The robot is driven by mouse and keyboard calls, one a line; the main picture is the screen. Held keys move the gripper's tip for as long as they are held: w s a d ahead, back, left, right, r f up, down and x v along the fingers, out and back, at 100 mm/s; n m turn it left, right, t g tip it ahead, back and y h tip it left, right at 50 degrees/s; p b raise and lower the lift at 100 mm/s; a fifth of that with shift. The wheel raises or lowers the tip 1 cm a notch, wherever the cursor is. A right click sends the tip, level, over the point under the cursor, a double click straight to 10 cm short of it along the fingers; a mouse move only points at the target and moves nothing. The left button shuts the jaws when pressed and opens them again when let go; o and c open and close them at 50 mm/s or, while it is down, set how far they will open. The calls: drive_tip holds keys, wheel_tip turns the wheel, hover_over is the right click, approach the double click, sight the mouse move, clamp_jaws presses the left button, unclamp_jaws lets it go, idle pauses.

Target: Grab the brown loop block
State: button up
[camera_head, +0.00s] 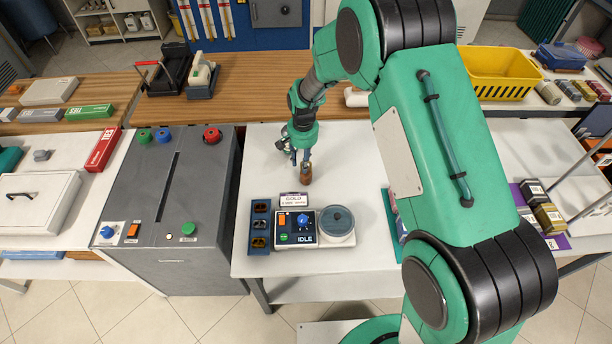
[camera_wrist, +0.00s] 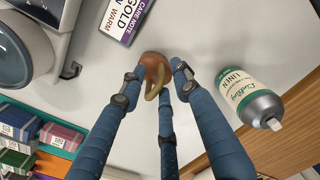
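The brown loop block (camera_head: 306,176) stands on the white table in the head view, just below my gripper (camera_head: 300,158). In the wrist view the brown block (camera_wrist: 153,62) has a tan loop (camera_wrist: 155,82) on top. My gripper (camera_wrist: 158,72) has three blue fingers pointing down, their tips spread around the block and loop. The fingers look open. Their tips partly cover the block's edges, and no firm contact is visible.
A linen spray can (camera_wrist: 250,100) lies or stands close to my fingers. The gold care note (camera_head: 294,199), a small control machine (camera_head: 304,228) and a tray of small blocks (camera_head: 260,228) are nearer the table's front.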

drive_tip(key=shift+f, duration=0.7)
drive_tip(key=shift+c, duration=0.5)
clamp_jaws()
